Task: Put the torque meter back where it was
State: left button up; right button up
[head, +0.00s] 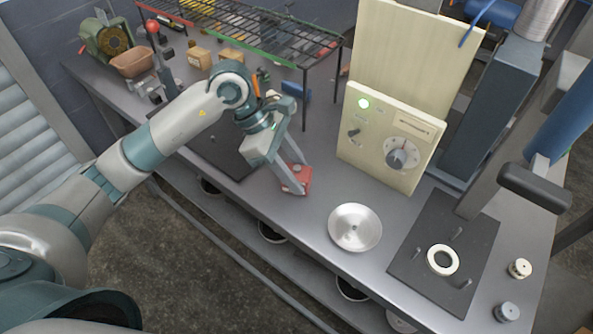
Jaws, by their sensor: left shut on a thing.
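A small red block-like thing (299,176), which may be the torque meter, is between the fingertips of my left gripper (294,181). My left gripper is shut on it and points down at the front part of the grey workbench (310,213). The fingers hide part of the red thing. I cannot tell whether it touches the bench top. My right gripper is not in view.
A dark mat (225,158) lies left of my gripper, partly behind my arm. A shallow metal pan (355,228) stands to the right. A cream control box (388,140) and a wire rack (250,35) stand behind. A dark plate (415,267) bears a white ring (442,260).

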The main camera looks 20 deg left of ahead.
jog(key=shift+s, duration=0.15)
pick_arm(q)
jog(key=o, duration=1.2)
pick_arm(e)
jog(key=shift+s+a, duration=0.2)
pick_arm(q)
jog(key=shift+r, duration=0.15)
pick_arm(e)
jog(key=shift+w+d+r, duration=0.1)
pick_arm(q)
jog(key=shift+a+r, duration=0.35)
jog(key=shift+r, duration=0.15)
jog(key=shift+b+v, duration=1.65)
jog(key=shift+v, duration=3.7)
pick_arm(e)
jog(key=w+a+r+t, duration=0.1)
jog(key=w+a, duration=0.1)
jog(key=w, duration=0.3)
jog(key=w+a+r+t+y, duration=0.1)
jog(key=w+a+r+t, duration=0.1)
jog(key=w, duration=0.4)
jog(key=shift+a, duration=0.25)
pick_arm(q)
jog(key=shift+s, duration=0.15)
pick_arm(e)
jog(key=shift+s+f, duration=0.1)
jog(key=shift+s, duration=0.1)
